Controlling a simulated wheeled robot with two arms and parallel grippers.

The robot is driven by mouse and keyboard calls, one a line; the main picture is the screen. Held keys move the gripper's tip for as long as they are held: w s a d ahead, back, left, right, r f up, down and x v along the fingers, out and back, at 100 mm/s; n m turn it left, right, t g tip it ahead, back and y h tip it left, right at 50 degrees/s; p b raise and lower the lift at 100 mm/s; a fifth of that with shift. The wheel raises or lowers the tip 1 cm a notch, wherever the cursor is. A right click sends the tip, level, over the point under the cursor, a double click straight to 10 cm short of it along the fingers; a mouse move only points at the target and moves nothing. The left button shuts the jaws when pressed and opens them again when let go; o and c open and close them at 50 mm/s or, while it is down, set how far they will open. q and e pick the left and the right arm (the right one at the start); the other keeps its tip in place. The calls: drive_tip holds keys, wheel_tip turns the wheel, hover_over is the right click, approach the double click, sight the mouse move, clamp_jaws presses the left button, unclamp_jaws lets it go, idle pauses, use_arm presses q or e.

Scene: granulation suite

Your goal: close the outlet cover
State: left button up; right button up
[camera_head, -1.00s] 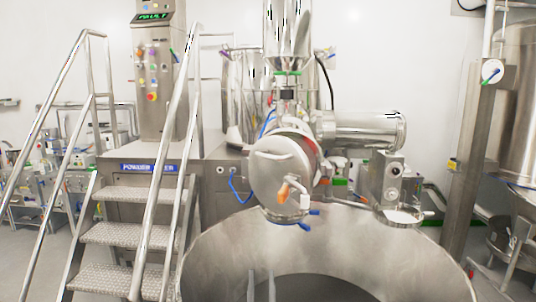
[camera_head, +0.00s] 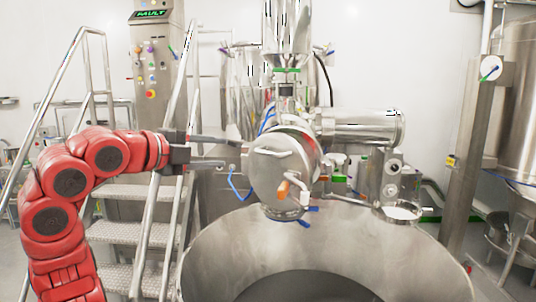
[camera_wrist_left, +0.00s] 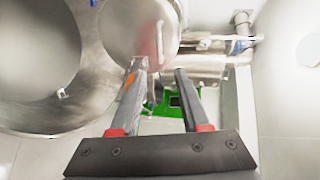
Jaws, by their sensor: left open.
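The outlet cover (camera_head: 272,172) is a round steel disc with a bar handle on its face, at the front of the machine in the head view. An orange-tipped lever and blue-handled clamps sit at its lower edge. I cannot tell how tightly it sits on the housing behind it. My left gripper (camera_head: 232,153) is open and empty, fingers pointing right, just left of the cover. In the left wrist view, the open fingers (camera_wrist_left: 160,68) point towards what looks like the cover (camera_wrist_left: 125,25) and its handle. My right gripper is not in view.
A large open steel bowl (camera_head: 225,255) stands below the cover. Steel steps with handrails (camera_head: 178,90) rise at the left, behind my left arm. A control column (camera_head: 155,70) reads FAULT. A steel post (camera_head: 470,150) and vessel stand at the right.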

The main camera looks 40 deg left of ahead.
sight(266, 154)
use_arm(q)
drive_tip(key=p+x, duration=0.8)
drive_tip(key=x, duration=0.8)
drive_tip(key=shift+a, duration=0.1)
drive_tip(key=shift+w+f, duration=0.15)
drive_tip(key=shift+w, duration=0.45)
clamp_jaws()
